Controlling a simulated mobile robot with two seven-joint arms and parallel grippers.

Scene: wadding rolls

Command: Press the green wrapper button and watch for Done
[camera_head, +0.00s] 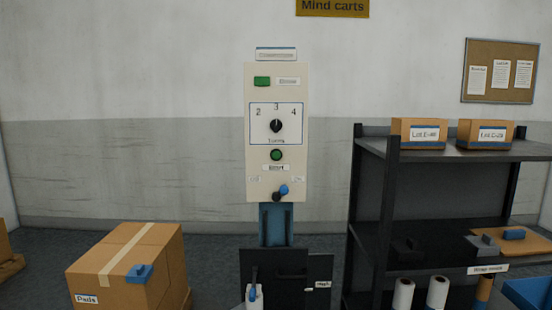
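A cream control panel (254,150) stands upright in the middle of the head view on a blue post (276,226). A round green button (276,155) with a dark rim sits on it, with a small label below that seems to read "Start". Above is a dial (276,125) marked 2, 3, 4, its pointer up toward 3. I cannot read "Done" anywhere. A lever with a blue knob (284,190) is below the button. Neither of my grippers is in view.
A taped cardboard box (115,268) labelled "Pads" stands at left. A dark shelf rack (455,155) at right holds two labelled boxes (419,132) and white rolls (437,292). Dark cabinet-like parts (275,263) lie below the panel. The space before the panel face is clear.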

